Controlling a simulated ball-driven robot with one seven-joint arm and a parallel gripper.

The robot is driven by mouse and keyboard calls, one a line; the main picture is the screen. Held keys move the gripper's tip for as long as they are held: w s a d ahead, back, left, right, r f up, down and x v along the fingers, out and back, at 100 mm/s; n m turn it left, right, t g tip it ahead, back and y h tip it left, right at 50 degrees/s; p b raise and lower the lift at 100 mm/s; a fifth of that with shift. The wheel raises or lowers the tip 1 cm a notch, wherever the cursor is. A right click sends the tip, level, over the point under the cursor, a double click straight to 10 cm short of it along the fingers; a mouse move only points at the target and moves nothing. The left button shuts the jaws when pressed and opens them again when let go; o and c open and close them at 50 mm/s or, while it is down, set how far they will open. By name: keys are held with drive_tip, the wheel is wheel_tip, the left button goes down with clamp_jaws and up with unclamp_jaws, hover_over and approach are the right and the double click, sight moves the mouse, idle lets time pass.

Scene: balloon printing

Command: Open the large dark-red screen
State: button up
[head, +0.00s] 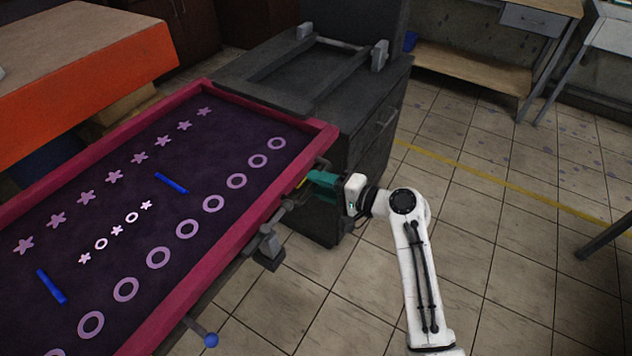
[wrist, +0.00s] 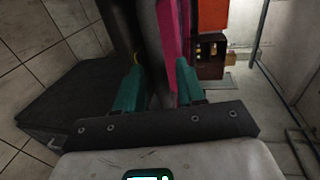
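The large screen has a dark-red frame (head: 262,208) around a dark purple mesh (head: 139,204) printed with stars and rings. It lies tilted across the left half of the head view. I cannot tell whether either finger touches the frame.
A dark grey machine body (head: 352,118) stands right behind the screen's corner. A blue-ended lever (head: 211,340) sticks out below the frame. Tiled floor (head: 480,230) is open to the right.

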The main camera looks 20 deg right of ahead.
drive_tip(key=shift+w+a+f, duration=0.15)
drive_tip(key=shift+w+a, duration=0.3)
drive_tip(key=shift+w, duration=0.1)
drive_tip(key=shift+c, duration=0.3)
clamp_jaws()
